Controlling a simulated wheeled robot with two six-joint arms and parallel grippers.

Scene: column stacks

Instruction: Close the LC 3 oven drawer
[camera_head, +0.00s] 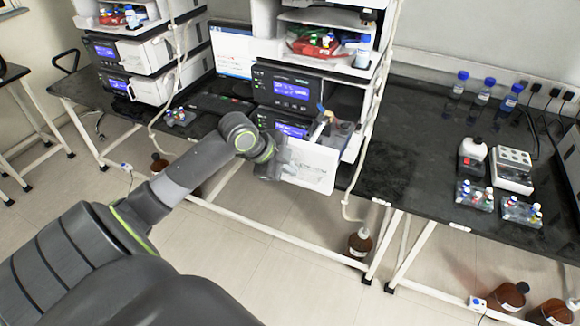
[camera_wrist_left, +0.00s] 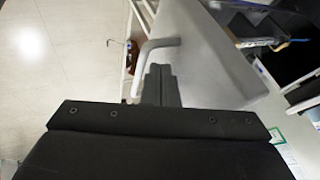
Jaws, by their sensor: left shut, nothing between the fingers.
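The oven drawer (camera_head: 309,167) with a white front stands pulled out from the lower part of the middle instrument stack. Its open top shows fittings inside. In the left wrist view the drawer front (camera_wrist_left: 205,50) is a pale grey panel with a curved handle (camera_wrist_left: 157,45). My left gripper (camera_head: 274,160) is at the left side of the drawer front, partly hidden by my wrist. In the wrist view its shut fingers (camera_wrist_left: 160,84) are empty and close to the handle; I cannot tell whether they touch. My right gripper is not in view.
A second stack (camera_head: 140,55) with white fronts stands to the left. The right bench (camera_head: 420,150) holds bottles, a tube mixer and vial racks. White tubing (camera_head: 372,110) hangs beside the middle stack. Brown bottles (camera_head: 360,242) stand on the floor below.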

